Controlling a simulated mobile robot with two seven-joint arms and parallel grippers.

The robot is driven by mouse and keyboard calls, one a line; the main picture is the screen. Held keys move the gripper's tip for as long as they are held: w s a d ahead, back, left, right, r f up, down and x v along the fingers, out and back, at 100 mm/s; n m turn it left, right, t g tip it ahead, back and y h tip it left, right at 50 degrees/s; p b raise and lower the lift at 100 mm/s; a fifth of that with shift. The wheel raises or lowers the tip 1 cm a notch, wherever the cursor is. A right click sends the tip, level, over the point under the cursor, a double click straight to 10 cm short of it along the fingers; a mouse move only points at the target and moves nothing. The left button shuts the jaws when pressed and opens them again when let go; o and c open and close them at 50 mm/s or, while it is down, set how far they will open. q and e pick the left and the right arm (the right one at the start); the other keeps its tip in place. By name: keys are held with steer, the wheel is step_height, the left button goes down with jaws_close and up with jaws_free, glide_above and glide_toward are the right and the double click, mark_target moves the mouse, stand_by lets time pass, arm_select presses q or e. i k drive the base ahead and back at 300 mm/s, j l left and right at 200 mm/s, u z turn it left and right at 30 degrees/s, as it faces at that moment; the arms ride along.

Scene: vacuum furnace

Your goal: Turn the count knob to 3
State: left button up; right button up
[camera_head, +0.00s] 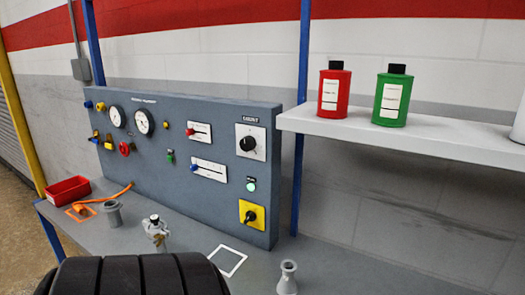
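The count knob (248,143) is a round black knob on a white plate, high on the right part of the grey control panel (217,219). A small label above the plate seems to read COUNT. The scale marks and the knob's pointer are too small for me to tell its setting. Nothing touches the knob. Neither of my grippers is in view.
A yellow plate with a black switch (251,215) and a lit green button (251,185) sit below the knob. A shelf (310,123) with red (333,92) and green (392,98) bottles juts out at right. Small fittings stand on the bench (340,270).

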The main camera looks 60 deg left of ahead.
mark_target(247, 143)
steer(key=i+j+u, duration=0.1)
steer(key=u, duration=0.25)
steer(key=i+u, duration=0.15)
steer(key=u, duration=0.2)
